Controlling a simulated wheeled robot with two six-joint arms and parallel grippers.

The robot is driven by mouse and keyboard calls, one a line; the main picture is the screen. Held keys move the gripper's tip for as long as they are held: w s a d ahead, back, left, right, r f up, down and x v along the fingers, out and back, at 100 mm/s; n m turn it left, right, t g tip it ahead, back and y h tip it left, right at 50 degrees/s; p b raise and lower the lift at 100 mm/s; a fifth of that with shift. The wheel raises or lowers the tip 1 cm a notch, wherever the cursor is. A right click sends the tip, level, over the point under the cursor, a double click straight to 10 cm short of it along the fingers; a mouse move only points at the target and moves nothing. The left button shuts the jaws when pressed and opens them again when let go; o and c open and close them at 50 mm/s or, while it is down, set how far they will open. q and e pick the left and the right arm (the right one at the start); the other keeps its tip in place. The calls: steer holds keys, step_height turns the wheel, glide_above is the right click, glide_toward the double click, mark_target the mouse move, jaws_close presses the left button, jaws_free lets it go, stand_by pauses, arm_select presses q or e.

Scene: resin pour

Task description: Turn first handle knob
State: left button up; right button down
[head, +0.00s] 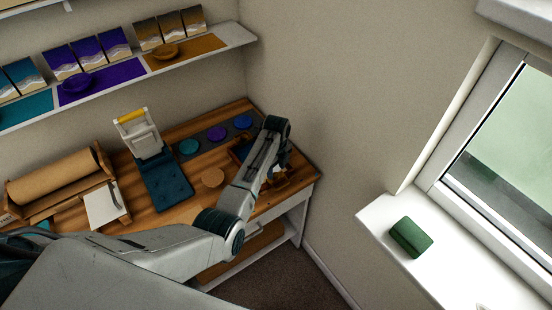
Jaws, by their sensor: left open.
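My left arm comes in from the left and reaches over the right end of the wooden workbench (155,215). Its gripper (278,174) points down there, beside a small wooden and yellowish item (278,184) at the bench's right edge. The gripper is small in the picture and partly hidden by my own wrist. I cannot tell whether it touches that item. A blue wooden-framed object (240,149) is partly hidden behind my forearm. No handle knob can be made out clearly. My right gripper is not in view.
A press-like stand with a yellow bar (131,116), a dark blue mat (165,186), a brown paper roll (53,176) and several coloured discs occupy the bench. A shelf (215,42) hangs above. A green block (411,237) lies on the windowsill (455,280) at right.

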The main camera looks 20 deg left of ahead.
mark_target(276, 175)
arm_select(q)
step_height(276, 175, up, 9)
steer(key=b, duration=0.2)
stand_by(0.5)
